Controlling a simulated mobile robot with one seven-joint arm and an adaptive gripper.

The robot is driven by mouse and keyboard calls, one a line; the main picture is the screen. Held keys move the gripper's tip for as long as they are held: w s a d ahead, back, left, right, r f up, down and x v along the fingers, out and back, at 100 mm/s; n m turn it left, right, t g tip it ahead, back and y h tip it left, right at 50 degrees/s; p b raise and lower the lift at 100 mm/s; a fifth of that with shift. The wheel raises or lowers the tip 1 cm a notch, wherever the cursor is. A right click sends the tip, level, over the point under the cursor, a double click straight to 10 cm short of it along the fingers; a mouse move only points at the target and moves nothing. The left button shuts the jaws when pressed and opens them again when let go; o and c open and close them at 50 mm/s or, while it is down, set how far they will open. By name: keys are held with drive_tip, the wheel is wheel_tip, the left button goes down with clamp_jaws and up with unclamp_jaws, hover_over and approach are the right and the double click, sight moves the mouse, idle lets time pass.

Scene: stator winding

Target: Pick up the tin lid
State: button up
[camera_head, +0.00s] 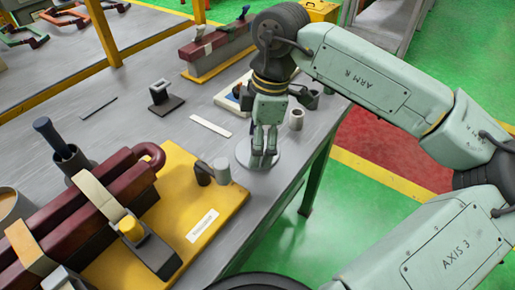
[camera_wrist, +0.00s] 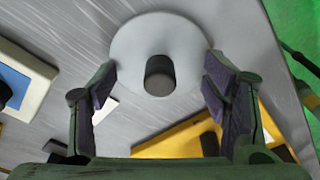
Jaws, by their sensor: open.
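The tin lid (camera_head: 243,154) is a pale grey round disc lying flat on the grey bench near its right edge. In the wrist view the lid (camera_wrist: 158,32) fills the upper middle, with a short dark grey knob (camera_wrist: 160,75) at its centre. My gripper (camera_head: 264,158) is above the lid, pointing down, and hides part of it in the head view. In the wrist view my gripper (camera_wrist: 160,76) is open, with one finger on each side of the knob and clear space between. I cannot tell whether the fingertips touch the disc.
A yellow base (camera_head: 215,215) with dark red coil bars stands just left of the lid. A grey cylinder (camera_head: 221,171) stands on its near corner. A small cup (camera_head: 296,120) and a blue-and-white box (camera_wrist: 22,80) are close by. The bench edge drops to green floor on the right.

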drive_tip(key=shift+s+f, duration=0.1)
drive_tip(key=shift+s, duration=0.05)
drive_tip(key=c, duration=1.3)
